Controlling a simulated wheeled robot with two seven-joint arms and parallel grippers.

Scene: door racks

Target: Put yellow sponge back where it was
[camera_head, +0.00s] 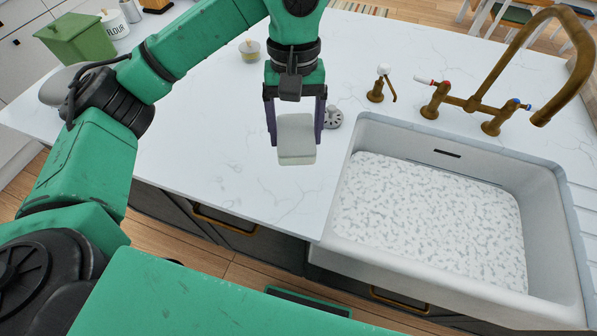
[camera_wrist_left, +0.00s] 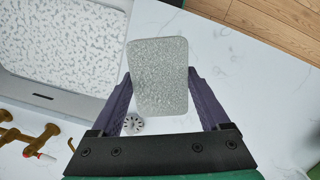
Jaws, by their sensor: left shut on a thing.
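A pale grey, sponge-like block (camera_head: 296,145) with rounded corners hangs between the fingers of my left gripper (camera_head: 297,118), and no yellow shows on it. In the left wrist view the block (camera_wrist_left: 160,70) has a speckled grey face, with one finger of the gripper (camera_wrist_left: 160,88) on each side. My left gripper is shut on it, over the white countertop (camera_head: 220,150) left of the sink. Any gap between block and counter is hard to judge. My right gripper is not in view.
The white sink (camera_head: 350,170) with a speckled bottom lies to the right. Behind it stand a brass faucet (camera_head: 475,102) and a brass dispenser (camera_head: 376,94). A grey drain strainer (camera_head: 333,117) lies beside the gripper. A small yellowish-topped pot (camera_head: 250,48) and green canister (camera_head: 78,40) stand farther back.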

